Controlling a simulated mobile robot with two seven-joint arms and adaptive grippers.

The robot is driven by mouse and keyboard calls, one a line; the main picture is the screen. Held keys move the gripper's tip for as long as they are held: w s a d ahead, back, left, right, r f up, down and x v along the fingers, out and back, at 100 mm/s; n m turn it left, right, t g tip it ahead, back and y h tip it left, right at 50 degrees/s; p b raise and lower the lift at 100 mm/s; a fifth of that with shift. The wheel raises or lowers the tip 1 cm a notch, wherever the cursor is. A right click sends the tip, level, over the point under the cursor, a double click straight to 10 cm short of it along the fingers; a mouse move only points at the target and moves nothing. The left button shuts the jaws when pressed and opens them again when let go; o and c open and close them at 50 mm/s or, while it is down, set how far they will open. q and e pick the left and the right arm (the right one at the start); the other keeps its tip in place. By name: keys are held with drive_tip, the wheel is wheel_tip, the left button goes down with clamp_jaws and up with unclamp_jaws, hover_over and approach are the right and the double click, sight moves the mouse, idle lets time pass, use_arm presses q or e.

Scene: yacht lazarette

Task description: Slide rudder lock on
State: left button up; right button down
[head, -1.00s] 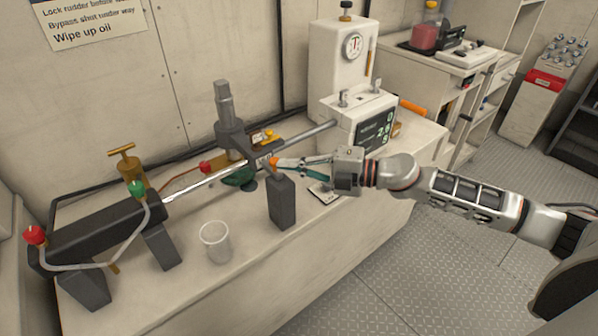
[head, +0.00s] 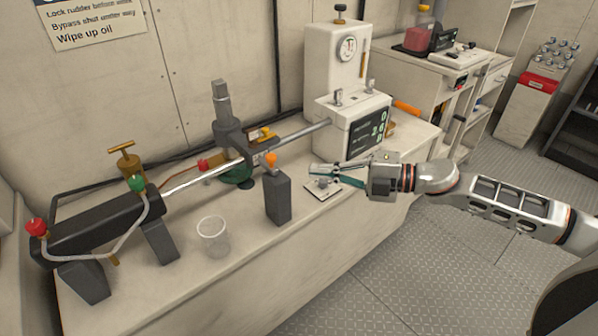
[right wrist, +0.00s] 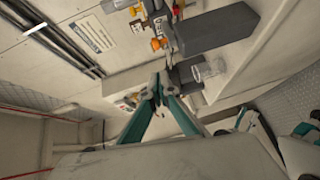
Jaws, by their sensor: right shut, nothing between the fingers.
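An orange knob (head: 270,160) stands beside the dark grey bracket (head: 231,140) on the steel rod (head: 205,177), just above a dark grey block (head: 277,198). Whether it belongs to the rudder lock I cannot tell. The knob also shows near the top of the right wrist view (right wrist: 158,43). My right gripper (head: 312,170) is shut and empty, right of the knob and apart from it, above a small white plate (head: 323,188). Teal and dark parts, probably my left gripper (right wrist: 247,124), show low right in the right wrist view; their opening is unclear.
A clear cup (head: 213,236) stands on the bench's front left. A black cylinder (head: 105,222) with red and green caps lies at left. A white gauge unit (head: 337,62) and a display box (head: 365,130) stand behind my gripper. The bench front has free room.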

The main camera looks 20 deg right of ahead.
drive_tip(key=v, duration=0.3)
drive_tip(key=shift+s+r, duration=0.2)
drive_tip(key=shift+s, duration=0.1)
idle(0.3)
drive_tip(key=s+a+f+m+t+h, duration=0.2)
drive_tip(key=f+m+t+h, duration=0.1)
drive_tip(key=f+m, duration=0.55)
drive_tip(key=s+a+f+m+t+h, duration=0.2)
drive_tip(key=s+f+m+t+h, duration=0.1)
drive_tip(key=f+m, duration=0.55)
drive_tip(key=s+a+f+m+g+h, duration=0.1)
drive_tip(key=s+f+m+g+h, duration=0.3)
drive_tip(key=s+f, duration=1.1)
wheel_tip(320, 180, down, 3)
drive_tip(key=m+h, duration=0.1)
drive_tip(key=m, duration=0.1)
drive_tip(key=shift+s+a+m+g, duration=0.25)
drive_tip(key=shift+a+m+g, duration=0.05)
drive_tip(key=shift+m+g, duration=0.1)
